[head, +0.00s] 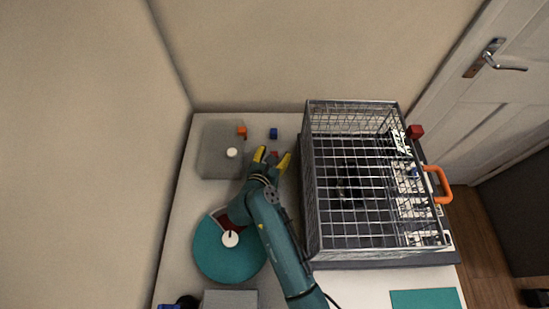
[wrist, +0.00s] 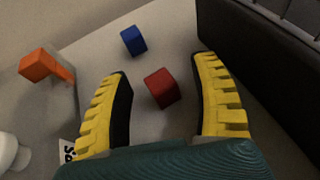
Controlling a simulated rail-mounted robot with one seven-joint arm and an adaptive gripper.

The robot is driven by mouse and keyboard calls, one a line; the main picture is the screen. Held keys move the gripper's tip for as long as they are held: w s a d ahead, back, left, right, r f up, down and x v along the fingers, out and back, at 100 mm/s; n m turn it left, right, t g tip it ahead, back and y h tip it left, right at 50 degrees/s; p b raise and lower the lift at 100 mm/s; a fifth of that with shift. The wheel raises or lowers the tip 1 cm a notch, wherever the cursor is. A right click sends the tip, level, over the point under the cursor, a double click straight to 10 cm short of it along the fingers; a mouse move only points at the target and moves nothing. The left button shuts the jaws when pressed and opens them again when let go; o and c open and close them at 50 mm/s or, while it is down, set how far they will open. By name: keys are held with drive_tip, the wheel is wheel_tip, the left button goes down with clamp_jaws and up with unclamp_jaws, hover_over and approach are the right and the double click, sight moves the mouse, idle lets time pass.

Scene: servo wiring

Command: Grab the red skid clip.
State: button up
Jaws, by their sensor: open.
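The red skid clip appears as a small red block (wrist: 161,88) on the pale table, in the middle of the wrist view. My gripper (wrist: 162,68) is open, with one yellow finger on each side of the red block and a visible gap to both. In the head view my gripper (head: 272,158) points toward the back of the table, and a bit of the red block (head: 274,154) shows between its fingertips. I cannot tell how high the fingers are above the table.
A blue block (wrist: 133,40) lies just beyond the red one. An orange piece (wrist: 40,65) stands to the left by a grey panel (head: 213,160) with a white knob (head: 232,152). A wire cage (head: 310,200) stands close on the right. Another red block (head: 416,131) is at its far side.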

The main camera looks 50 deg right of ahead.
drive_tip(key=shift+w+d+f, duration=0.1)
drive_tip(key=shift+w+d, duration=0.05)
drive_tip(key=shift+d, duration=0.05)
drive_tip(key=shift+a, duration=0.1)
drive_tip(key=c, duration=1.1)
drive_tip(key=shift+o, duration=0.2)
